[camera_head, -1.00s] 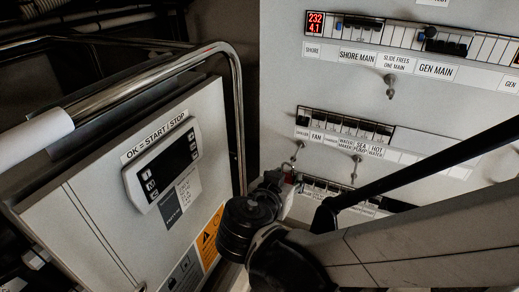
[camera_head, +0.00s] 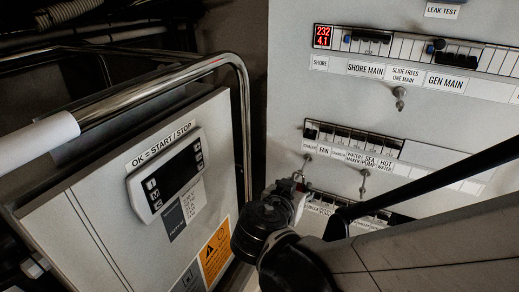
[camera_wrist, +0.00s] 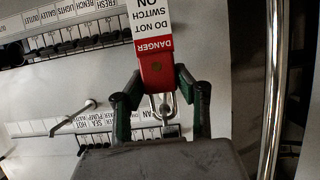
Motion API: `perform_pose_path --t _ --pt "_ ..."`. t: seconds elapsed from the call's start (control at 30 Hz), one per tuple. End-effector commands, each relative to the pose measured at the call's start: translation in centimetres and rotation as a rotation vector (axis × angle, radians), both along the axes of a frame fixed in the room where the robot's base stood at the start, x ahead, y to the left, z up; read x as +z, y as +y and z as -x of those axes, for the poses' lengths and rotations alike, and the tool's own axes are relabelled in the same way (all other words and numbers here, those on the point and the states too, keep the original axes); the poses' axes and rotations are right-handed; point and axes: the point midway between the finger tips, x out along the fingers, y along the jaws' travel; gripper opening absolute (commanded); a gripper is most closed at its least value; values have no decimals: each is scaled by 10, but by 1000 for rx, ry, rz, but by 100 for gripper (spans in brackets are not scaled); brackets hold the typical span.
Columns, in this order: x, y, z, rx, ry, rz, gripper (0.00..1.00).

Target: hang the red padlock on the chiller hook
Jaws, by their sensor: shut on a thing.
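The red padlock (camera_wrist: 156,72) is between the fingers of my gripper (camera_wrist: 158,84) in the wrist view, which shows the panel upside down. It bears a white DANGER tag, and its metal shackle (camera_wrist: 163,107) points down the picture. A metal piece behind the shackle may be the chiller hook; whether they touch is unclear. In the head view the chiller hook (camera_head: 307,159) sticks out below the left end of the middle breaker row. My gripper (camera_head: 298,183) is just below it there, and the padlock is mostly hidden.
A second hook (camera_head: 363,178) is right of the chiller hook, and another (camera_head: 400,96) is higher up. A chrome rail (camera_head: 243,120) and the control box (camera_head: 165,175) stand close on the left. Breaker rows line the panel.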

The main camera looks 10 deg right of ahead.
Motion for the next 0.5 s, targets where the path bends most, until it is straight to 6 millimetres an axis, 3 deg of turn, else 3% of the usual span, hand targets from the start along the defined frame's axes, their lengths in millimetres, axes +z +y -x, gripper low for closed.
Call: perform_pose_path --t 0.43,0.47,0.5 --pt "0 0 0 0 0 0 0" --pt "0 0 0 0 0 0 33" --pt "0 0 0 0 0 0 38"
